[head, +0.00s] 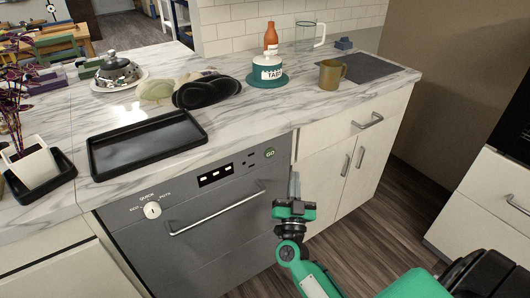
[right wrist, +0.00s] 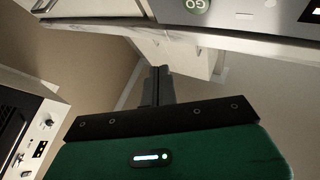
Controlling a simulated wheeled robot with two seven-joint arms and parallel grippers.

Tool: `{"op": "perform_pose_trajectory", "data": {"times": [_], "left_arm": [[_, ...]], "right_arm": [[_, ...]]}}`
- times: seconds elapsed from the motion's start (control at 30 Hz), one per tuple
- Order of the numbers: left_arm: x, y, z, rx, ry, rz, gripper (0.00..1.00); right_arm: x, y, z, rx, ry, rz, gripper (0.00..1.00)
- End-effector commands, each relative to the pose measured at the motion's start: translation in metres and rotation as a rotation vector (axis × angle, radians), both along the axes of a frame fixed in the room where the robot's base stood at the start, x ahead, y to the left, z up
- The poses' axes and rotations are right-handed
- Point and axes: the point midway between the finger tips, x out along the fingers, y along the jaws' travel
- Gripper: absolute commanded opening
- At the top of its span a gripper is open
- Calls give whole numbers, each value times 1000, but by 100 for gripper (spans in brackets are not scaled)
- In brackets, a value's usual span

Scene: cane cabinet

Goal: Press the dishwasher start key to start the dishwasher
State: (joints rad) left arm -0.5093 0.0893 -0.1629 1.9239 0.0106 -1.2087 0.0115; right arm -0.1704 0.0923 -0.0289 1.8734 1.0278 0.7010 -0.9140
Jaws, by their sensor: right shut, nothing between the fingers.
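The dishwasher (head: 215,225) has a grey front under the marble counter, with a bar handle (head: 217,208). Its start key, a round green key marked GO (head: 269,152), sits at the top right of the panel. It also shows at the top edge of the right wrist view (right wrist: 196,5). My right gripper (head: 295,184) is shut and empty, in front of the right edge of the dishwasher, lower than the key and to its right. Its shut fingers (right wrist: 157,84) appear apart from the key in the right wrist view. My left gripper is not in view.
The panel also holds a white dial (head: 152,210) and a small display (head: 215,175). White cabinet doors (head: 329,175) adjoin on the right. The floor in front is clear.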

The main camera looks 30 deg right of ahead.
Motion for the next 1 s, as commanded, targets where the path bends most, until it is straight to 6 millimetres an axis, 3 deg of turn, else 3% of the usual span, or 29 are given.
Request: {"op": "perform_pose_trajectory", "data": {"times": [0.37,0.77,1.0], "left_arm": [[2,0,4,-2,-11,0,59],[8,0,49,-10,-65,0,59],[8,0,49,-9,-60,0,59]], "right_arm": [[8,1,-1,-1,-3,1,0],[62,5,-2,0,-4,1,0],[83,7,0,1,-2,1,0]]}}
